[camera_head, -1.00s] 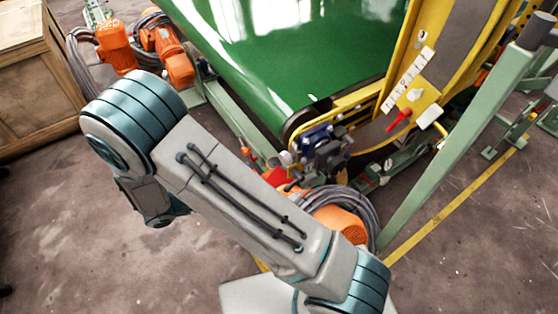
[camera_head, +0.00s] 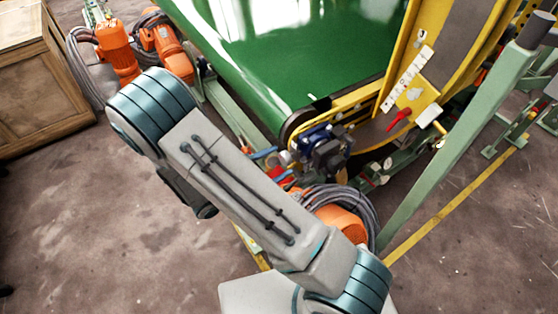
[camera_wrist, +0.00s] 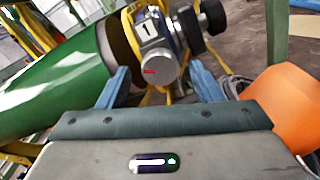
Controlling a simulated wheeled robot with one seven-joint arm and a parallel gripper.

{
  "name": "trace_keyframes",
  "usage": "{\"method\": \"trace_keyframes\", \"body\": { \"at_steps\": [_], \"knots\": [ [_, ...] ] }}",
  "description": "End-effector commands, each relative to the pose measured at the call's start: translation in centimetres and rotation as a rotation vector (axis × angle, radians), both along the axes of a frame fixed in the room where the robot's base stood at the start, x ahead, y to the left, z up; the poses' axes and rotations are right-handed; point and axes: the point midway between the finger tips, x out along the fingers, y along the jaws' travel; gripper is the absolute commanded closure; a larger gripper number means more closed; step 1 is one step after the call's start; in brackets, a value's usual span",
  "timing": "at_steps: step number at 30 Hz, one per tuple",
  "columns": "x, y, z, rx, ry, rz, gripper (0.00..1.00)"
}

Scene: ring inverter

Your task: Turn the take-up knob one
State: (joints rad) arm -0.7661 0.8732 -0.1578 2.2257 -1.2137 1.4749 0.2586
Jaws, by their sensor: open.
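A grey round metal knob (camera_wrist: 158,66) with a small red mark shows in the wrist view. It sits below a white plate marked "1" (camera_wrist: 147,29), on a blue and dark unit. I take it to be the take-up knob one. My gripper (camera_wrist: 160,86) is open, with one blue finger on each side of the lower picture. The knob lies ahead, between the finger directions; I see no finger touching it. In the head view the blue unit (camera_head: 316,138) is at the belt's corner; my arm hides most of the gripper and the knob is hard to make out.
The green belt (camera_head: 290,60) lies behind the unit. An orange motor (camera_head: 342,222) with coiled cable (camera_head: 368,205) is close to the gripper. A yellow frame (camera_head: 397,50) with a red switch (camera_head: 399,119) and a green post (camera_head: 455,140) stand at right. Floor is clear at lower left.

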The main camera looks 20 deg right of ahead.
Motion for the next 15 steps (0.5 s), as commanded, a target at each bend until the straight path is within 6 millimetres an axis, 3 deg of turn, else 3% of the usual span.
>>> {"method": "trace_keyframes", "body": {
  "at_steps": [5, 13, 15],
  "knots": [
    [0.35, -1.14, 0.02, 0.0, 0.0, -0.001, 0.4],
    [0.4, -1.25, 0.01, 0.0, 0.0, 0.0, 0.4],
    [0.39, -1.25, 0.01, 0.0, 0.0, 0.0, 0.57]
  ]
}}
